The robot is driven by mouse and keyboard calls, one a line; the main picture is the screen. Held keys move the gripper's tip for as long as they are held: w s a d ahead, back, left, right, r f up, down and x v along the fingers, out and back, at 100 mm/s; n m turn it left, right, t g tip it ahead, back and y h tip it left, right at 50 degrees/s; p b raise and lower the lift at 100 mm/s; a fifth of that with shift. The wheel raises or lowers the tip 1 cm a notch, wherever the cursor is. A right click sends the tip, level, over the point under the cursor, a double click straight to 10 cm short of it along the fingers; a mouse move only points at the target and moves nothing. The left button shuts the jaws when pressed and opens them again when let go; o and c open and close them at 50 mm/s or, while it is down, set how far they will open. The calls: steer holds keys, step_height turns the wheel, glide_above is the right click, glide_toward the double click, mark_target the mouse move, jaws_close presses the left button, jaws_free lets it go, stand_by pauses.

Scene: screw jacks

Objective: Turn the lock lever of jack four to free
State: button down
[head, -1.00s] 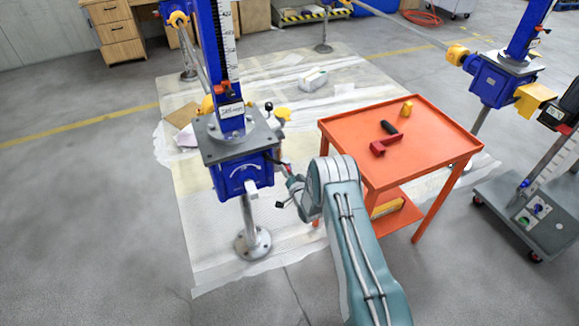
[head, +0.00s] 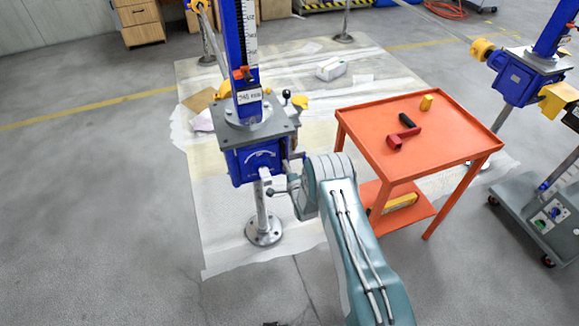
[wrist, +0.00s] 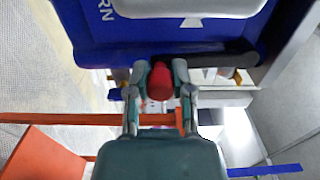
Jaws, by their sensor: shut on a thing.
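A jack with a blue gearbox (head: 258,162), a grey top plate (head: 257,130) and a blue scaled column (head: 247,60) stands left of centre in the head view. My gripper (wrist: 160,80) is at the right front side of this gearbox. In the wrist view its two fingers are shut on the red knob (wrist: 160,82) of the lock lever, just under the blue housing (wrist: 180,45). A dark rod (wrist: 222,60) runs right from near the knob. In the head view the knob is hidden by my wrist. The jack's number is not legible.
Another blue jack (head: 517,82) and a grey cart (head: 540,200) are further right. The floor at left is clear.

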steer(key=shift+s+a+f+m, duration=0.15)
steer(key=shift+a+f+m, duration=0.05)
steer(key=shift+m, duration=0.1)
steer(key=c, duration=0.5)
jaws_free()
steer(key=shift+a, duration=0.1)
steer(key=v, duration=1.1)
steer(key=shift+s, duration=0.35)
